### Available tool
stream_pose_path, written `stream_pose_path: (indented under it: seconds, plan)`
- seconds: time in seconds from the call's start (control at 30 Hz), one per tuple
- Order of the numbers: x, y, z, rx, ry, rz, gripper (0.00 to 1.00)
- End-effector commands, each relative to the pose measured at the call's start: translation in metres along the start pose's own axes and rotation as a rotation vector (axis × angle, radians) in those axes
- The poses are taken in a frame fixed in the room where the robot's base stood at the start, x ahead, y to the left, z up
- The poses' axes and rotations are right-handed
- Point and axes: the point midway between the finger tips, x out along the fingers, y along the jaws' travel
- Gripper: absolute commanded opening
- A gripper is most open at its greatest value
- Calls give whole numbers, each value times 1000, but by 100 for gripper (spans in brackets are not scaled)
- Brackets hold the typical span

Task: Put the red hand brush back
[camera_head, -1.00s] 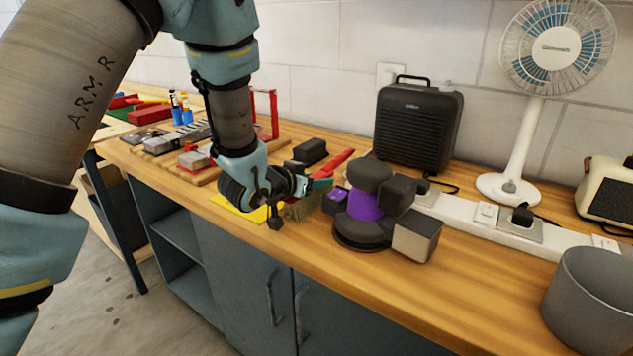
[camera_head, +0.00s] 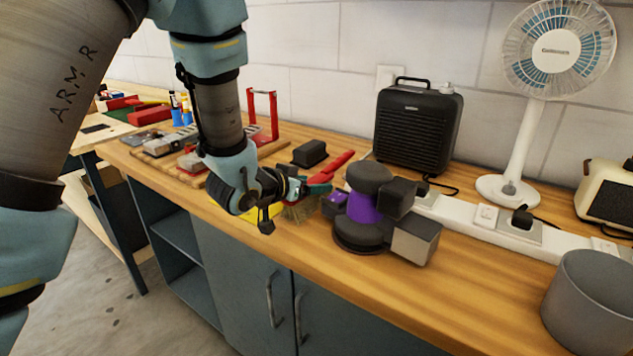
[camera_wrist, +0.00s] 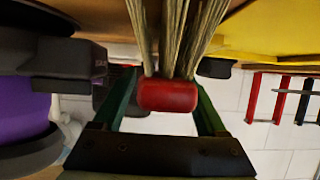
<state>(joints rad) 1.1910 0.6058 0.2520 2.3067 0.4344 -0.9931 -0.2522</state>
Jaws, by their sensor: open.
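The red hand brush stands on the bench beside the purple-and-black machine, with its red handle (camera_head: 342,161) slanting up to the right and its pale bristles (camera_head: 299,211) pointing down. My gripper (camera_head: 318,188) is at the brush, with its green fingers open. In the wrist view the red brush body (camera_wrist: 168,95) lies between the two fingers of my gripper (camera_wrist: 165,100), with the bristles running up the picture. I cannot tell whether either finger touches it. My wrist hides part of the brush in the head view.
The purple-and-black machine (camera_head: 366,208) stands close on the right. A yellow sheet (camera_head: 262,214) lies under my wrist. A dark block (camera_head: 309,153) lies behind, and a red frame (camera_head: 262,114) stands on the left. A grey pot (camera_head: 590,300) is far right; the front middle bench is clear.

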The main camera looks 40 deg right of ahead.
Motion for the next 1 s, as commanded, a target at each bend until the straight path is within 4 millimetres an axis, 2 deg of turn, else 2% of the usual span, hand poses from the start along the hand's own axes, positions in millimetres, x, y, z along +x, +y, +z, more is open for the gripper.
stream_pose_path:
  seconds: [0.2,0.4,0.6,0.87,0.97,1.0]
  plan:
    - [-47,-2,-2,-2,11,-3,75]
    - [-80,-1,-3,1,13,-2,75]
    - [-96,-1,-4,1,13,-1,75]
    - [-99,-1,-4,2,13,-1,75]
    - [-102,-12,-1,-8,-6,-33,75]
    - [-105,-24,3,-18,-24,-63,75]
